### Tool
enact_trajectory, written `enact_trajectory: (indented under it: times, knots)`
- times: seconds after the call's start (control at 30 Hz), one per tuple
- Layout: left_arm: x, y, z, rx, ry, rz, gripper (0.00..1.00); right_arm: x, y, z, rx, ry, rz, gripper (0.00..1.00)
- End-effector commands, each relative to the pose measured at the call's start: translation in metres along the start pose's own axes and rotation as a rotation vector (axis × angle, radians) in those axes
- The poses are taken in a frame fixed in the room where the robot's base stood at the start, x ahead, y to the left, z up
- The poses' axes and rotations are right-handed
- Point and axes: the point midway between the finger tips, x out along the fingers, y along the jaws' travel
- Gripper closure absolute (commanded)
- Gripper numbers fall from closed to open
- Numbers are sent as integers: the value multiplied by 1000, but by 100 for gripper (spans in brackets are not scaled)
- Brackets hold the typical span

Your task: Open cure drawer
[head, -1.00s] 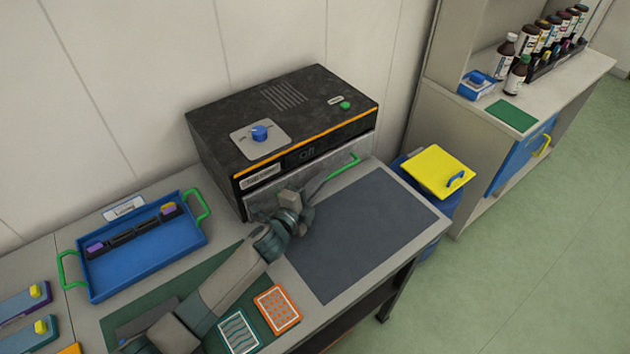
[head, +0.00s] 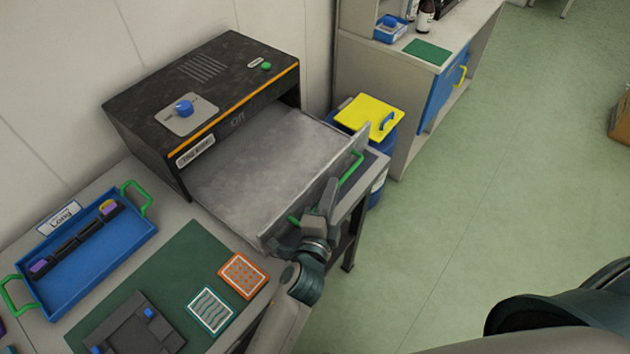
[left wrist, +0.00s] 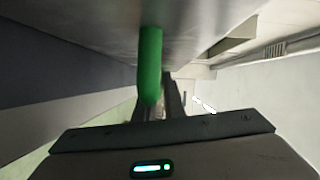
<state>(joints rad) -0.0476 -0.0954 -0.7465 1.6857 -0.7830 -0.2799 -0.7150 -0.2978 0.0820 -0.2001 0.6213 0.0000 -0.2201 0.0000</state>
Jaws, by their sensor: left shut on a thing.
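The cure drawer (head: 265,160) is pulled well out of the black cure unit (head: 205,85), and its grey metal inside looks empty. A green bar handle (head: 350,169) runs along the drawer's front panel. My left gripper (head: 322,208) is shut on this handle near its left part and hides some of it. In the left wrist view the green handle (left wrist: 150,65) comes down from the drawer front between the fingers. A blue knob (head: 184,107) and a green button (head: 266,66) are on top of the unit. My right gripper is not in view.
A blue tray (head: 139,236) with green handles stands left on the bench. An orange card (head: 243,276) and a teal card (head: 211,310) lie near the front edge. A blue bin with a yellow lid (head: 367,114) stands behind the drawer's right side.

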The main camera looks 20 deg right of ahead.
Motion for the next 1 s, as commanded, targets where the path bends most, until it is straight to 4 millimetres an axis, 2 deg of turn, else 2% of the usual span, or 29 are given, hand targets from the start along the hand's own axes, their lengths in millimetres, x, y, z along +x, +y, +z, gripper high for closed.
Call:
enact_trajectory:
  times: [0.4, 0.43, 0.5, 0.83, 1.0]
  knots:
    - [-2, 2, -5, 1, 1, 0, 100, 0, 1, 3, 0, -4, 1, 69]
    - [-2, 2, -5, 1, 1, 0, 84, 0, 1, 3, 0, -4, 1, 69]
    - [-2, 2, -5, 1, 1, 0, 72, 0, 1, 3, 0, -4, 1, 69]
    - [-3, 2, -5, 1, 1, 0, 72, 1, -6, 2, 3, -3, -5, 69]
    - [-11, 3, -4, 2, 0, 2, 72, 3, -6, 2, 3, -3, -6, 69]
